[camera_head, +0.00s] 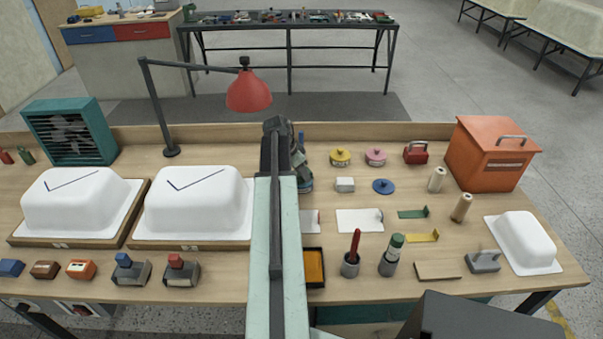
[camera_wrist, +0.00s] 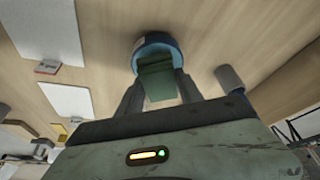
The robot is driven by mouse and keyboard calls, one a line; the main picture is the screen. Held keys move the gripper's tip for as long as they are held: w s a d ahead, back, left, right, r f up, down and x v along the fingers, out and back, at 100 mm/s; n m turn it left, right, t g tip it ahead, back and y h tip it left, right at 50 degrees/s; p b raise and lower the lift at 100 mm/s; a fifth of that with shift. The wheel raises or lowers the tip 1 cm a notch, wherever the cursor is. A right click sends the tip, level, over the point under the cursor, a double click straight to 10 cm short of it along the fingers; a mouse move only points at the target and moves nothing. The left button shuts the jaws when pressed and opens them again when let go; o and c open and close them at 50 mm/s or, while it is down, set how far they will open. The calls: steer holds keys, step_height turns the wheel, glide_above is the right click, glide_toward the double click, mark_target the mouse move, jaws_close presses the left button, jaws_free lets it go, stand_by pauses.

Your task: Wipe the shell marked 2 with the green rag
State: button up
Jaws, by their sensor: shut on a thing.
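Two white shells lie on wooden boards at the left in the head view: one at far left (camera_head: 82,200) and one nearer my arm (camera_head: 198,202). Each has a dark line mark on top; the small labels on the board fronts are too small to read, so I cannot tell which is 2. The green rag (camera_wrist: 158,82) is between my gripper's fingers (camera_wrist: 160,84) in the wrist view. It hangs at a round blue-rimmed container (camera_wrist: 141,44); I cannot tell whether it is inside or just above. In the head view my arm partly hides the gripper.
A red lamp (camera_head: 249,92) arches over the back, with a teal fan heater (camera_head: 69,132) at left. An orange box (camera_head: 492,153) and a smaller white shell (camera_head: 523,242) stand at right. Small blocks and tools line the front edge, including a yellow tray (camera_head: 314,266).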

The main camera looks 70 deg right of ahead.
steer(key=shift+a+f+b, duration=0.1)
steer(key=shift+f+b, duration=0.45)
steer(key=shift+b, duration=0.05)
stand_by(1.5)
step_height(320, 180, up, 7)
steer(key=p, duration=0.7)
steer(key=shift+r, duration=0.1)
